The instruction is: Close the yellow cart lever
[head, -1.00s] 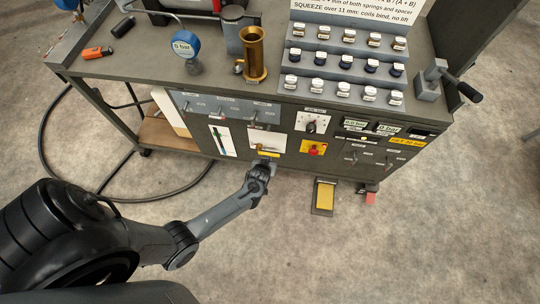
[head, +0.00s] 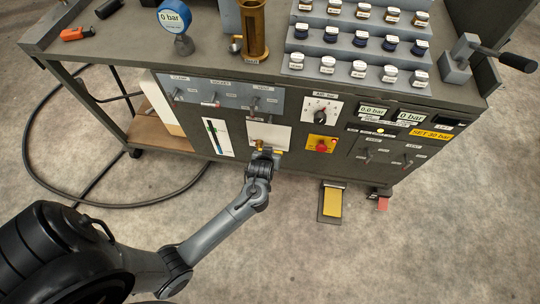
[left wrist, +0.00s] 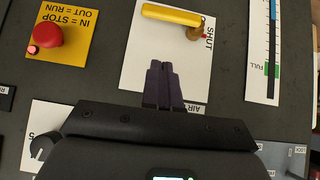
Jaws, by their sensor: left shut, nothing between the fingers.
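The yellow lever (left wrist: 170,15) shows in the left wrist view as a bar at the top of a white plate (left wrist: 150,55). It lies nearly level in the picture and runs left from a brass pivot (left wrist: 195,33), beside a label reading SHUT. My left gripper (left wrist: 163,68) is shut and empty, its fingertips below the lever in this view and apart from it in the picture. In the head view my left gripper (head: 263,155) is at the white plate on the cart (head: 230,155) front and hides part of the lever (head: 279,151). My right gripper is not in view.
A red stop button on a yellow plate (head: 320,144) sits to the right of the lever. A black knob (head: 320,115) is above it. A yellow pedal (head: 332,202) stands on the floor. The floor in front of the cart is mostly clear.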

